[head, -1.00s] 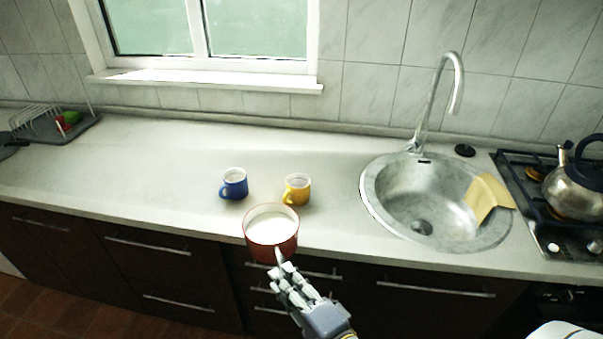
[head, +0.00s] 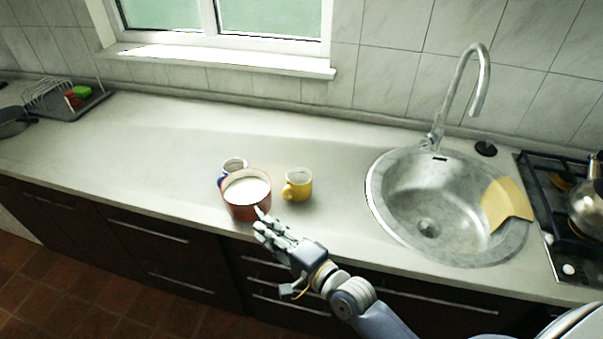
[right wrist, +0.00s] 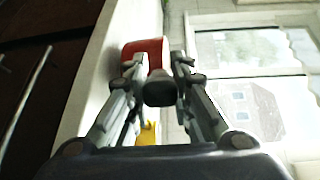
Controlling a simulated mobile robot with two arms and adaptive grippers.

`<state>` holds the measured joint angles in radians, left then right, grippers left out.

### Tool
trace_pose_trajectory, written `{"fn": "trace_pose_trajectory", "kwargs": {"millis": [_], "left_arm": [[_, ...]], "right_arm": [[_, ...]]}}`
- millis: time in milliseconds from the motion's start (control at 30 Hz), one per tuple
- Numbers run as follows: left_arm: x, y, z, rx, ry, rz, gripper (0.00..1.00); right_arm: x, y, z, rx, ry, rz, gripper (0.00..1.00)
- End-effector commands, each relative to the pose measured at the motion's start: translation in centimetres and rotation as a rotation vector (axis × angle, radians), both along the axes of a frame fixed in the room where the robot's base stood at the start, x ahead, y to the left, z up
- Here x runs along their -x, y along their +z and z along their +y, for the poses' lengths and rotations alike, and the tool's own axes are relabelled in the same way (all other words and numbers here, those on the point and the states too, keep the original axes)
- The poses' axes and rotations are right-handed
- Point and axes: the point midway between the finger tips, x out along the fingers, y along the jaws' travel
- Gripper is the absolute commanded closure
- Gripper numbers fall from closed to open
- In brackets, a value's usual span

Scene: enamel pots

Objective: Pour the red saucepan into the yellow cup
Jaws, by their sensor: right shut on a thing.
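The red saucepan (head: 247,209) holds a white liquid and looks upright, close to the counter's front edge. My right gripper (head: 263,222) is shut on its handle from the front right. In the right wrist view the saucepan (right wrist: 145,50) lies beyond the fingertips (right wrist: 160,85). The yellow cup (head: 299,185) stands on the counter to the right of the saucepan, apart from it. A bit of yellow, likely the cup (right wrist: 149,134), shows below the fingers in the right wrist view. My left gripper is out of view.
A blue cup (head: 233,165) stands behind the saucepan, partly hidden by it. A sink (head: 385,222) with a tall faucet and a yellow cloth (head: 506,204) is at right, beside a stove with a kettle (head: 588,210). The counter left of the cups is clear.

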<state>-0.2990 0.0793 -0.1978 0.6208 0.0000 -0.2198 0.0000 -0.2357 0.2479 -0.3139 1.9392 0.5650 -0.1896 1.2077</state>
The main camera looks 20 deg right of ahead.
Motion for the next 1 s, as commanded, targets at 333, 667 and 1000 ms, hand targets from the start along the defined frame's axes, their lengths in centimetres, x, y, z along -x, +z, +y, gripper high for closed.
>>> {"fn": "trace_pose_trajectory", "kwargs": {"millis": [333, 667, 1000], "left_arm": [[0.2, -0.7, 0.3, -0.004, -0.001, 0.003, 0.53], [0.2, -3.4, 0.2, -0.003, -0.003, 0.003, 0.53], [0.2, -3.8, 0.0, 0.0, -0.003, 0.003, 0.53]], "right_arm": [[-0.2, 0.6, -0.4, -0.034, -0.004, -0.012, 1.0], [-0.3, 1.4, -2.1, -0.177, -0.003, 0.003, 1.0], [-0.4, 3.2, -3.3, -0.271, -0.002, 0.015, 1.0]]}}
